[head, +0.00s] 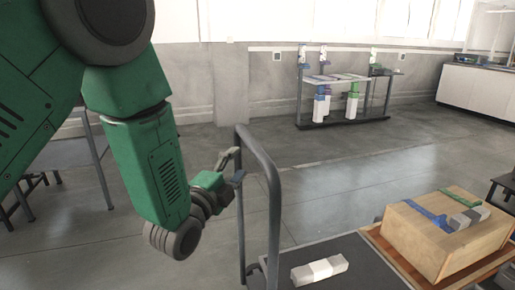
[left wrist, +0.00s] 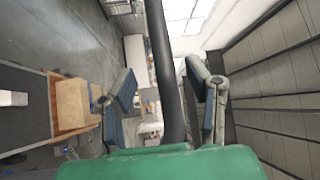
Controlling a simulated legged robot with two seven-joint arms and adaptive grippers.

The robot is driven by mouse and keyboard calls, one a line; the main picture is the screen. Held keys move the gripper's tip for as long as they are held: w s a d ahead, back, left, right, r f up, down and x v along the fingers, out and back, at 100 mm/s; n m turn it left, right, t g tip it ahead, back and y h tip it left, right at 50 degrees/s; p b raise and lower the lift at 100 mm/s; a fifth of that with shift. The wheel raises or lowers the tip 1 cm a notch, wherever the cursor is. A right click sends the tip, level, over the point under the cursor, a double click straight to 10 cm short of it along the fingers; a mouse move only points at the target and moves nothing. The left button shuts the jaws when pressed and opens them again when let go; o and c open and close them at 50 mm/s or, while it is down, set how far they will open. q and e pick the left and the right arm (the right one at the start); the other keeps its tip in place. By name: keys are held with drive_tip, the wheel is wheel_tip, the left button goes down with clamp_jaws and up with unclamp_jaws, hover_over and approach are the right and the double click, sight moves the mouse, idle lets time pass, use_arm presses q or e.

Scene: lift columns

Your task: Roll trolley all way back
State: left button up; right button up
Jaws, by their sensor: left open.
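The trolley has a grey tubular handle (head: 274,190) standing upright at its near left end and a dark flat deck (head: 365,268). My left gripper (head: 233,166) is open at the handle's left upright. In the left wrist view, the dark handle tube (left wrist: 164,65) runs between the two spread fingers of the gripper (left wrist: 162,75), with gaps visible on both sides. I cannot tell whether the palm touches the tube. A white block (head: 319,270) lies on the deck. The trolley's wheels are out of view. My right gripper is not in view.
A brown box (head: 425,238) with coloured tools on top sits on a wooden board right of the deck. A rack (head: 340,118) stands at the back wall, and a white cabinet (head: 478,92) at the far right. The floor between is clear. Dark-legged furniture (head: 98,165) stands at left.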

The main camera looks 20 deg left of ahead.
sight(250, 148)
use_arm(q)
drive_tip(key=b+x, duration=0.1)
drive_tip(key=x, duration=0.7)
drive_tip(key=shift+w+a+f, duration=0.1)
drive_tip(key=shift+a+f, duration=0.05)
drive_tip(key=shift+a, duration=0.05)
drive_tip(key=shift+w+d, duration=0.2)
drive_tip(key=shift+w, duration=0.45)
clamp_jaws()
